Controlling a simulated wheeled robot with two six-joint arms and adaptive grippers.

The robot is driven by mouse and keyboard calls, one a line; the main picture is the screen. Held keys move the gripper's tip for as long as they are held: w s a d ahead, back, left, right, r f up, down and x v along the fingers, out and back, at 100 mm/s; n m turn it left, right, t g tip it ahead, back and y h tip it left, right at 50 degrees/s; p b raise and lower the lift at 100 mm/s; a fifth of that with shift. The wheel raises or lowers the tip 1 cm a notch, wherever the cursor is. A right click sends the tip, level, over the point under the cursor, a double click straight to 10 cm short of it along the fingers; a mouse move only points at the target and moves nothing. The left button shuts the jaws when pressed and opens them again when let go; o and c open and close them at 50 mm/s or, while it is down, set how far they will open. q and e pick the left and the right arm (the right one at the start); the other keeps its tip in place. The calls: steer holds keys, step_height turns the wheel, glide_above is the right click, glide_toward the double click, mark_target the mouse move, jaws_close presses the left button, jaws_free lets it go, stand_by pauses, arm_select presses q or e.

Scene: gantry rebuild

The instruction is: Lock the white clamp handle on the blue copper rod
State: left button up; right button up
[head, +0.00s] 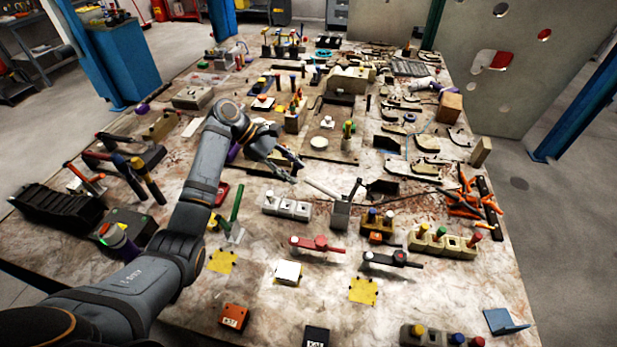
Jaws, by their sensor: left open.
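My left arm reaches in from the left and its gripper (290,173) is open and empty over the middle of the table. A pale, slim handle (321,189) slants from near my fingertips down right to a small grey clamp block (340,214). It looks like the white clamp handle. A gap seems to lie between my fingertips and its free end, but contact is hard to judge. A dark lever (355,187) rises beside the block. I cannot clearly pick out the blue copper rod at this size. My right gripper is not in view.
The marbled table (440,300) is crowded with tools. A white socket block (286,206) stands just below my gripper. A red clamp (317,244) and a black clamp (392,260) lie nearer. A green-handled tool (236,207) stands close to my forearm.

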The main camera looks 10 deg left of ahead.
mark_target(306, 178)
arm_select(q)
steer(key=x, duration=0.3)
steer(key=p+x, duration=0.1)
steer(key=x, duration=0.1)
steer(key=shift+w, duration=0.4)
steer(key=shift+s+d+f, duration=0.1)
steer(key=shift+d+f, duration=0.15)
steer(key=shift+f, duration=0.05)
steer(key=shift+d+f, duration=0.1)
steer(key=shift+f, duration=0.1)
steer(key=c, duration=0.5)
jaws_close()
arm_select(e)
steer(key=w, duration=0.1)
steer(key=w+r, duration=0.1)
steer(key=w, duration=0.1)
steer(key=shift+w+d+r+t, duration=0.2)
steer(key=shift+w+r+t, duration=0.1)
